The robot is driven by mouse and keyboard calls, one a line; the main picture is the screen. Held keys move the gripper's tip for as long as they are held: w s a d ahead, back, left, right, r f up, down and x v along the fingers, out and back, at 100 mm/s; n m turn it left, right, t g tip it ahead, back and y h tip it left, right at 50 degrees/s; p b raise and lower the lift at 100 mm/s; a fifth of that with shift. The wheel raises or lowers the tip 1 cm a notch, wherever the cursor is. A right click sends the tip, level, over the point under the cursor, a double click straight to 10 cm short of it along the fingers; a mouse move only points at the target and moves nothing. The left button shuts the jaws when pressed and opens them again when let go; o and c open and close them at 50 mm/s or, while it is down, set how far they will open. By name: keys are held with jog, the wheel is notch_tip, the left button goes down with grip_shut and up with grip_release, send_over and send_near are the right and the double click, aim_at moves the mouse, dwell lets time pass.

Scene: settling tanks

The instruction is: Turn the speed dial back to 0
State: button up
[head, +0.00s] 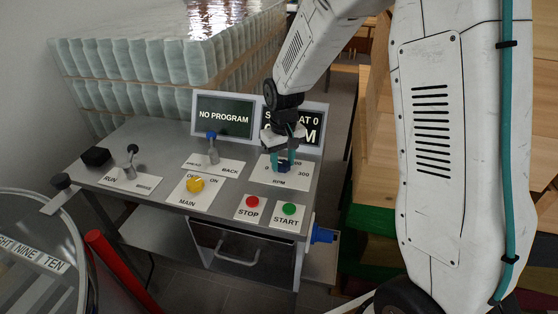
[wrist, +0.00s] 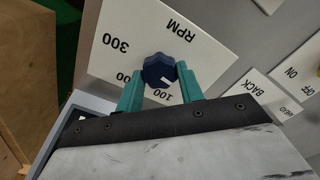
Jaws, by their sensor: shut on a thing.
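The speed dial is a dark blue lobed knob (head: 284,168) on a white plate marked RPM (head: 265,176) at the right of the console. My gripper (head: 285,150) comes down on it from above and behind, its teal fingers shut on the knob. In the wrist view the dial (wrist: 158,66) sits between the two fingertips (wrist: 159,76). A white mark on its edge faces my gripper, near the number 100. The 300 is readable to the left; other numbers are partly covered. The right display (head: 308,132) reads partly "AT 0", with its rest hidden behind my arm.
Left of the dial stand a blue-tipped lever (head: 212,147), a yellow MAIN switch (head: 195,184) and a black-tipped lever (head: 132,159). A red STOP button (head: 253,202) and green START button (head: 289,209) lie in front. The left display (head: 223,117) reads NO PROGRAM.

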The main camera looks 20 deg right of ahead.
aim_at(283, 163)
jog(key=shift+w+r+n, duration=0.15)
jog(key=shift+w+n, duration=0.1)
jog(key=shift+n, duration=0.55)
jog(key=o, duration=1)
jog(key=shift+s, duration=0.1)
notch_tip(283, 163, up, 8)
jog(key=shift+f, duration=0.15)
jog(key=shift+s, duration=0.1)
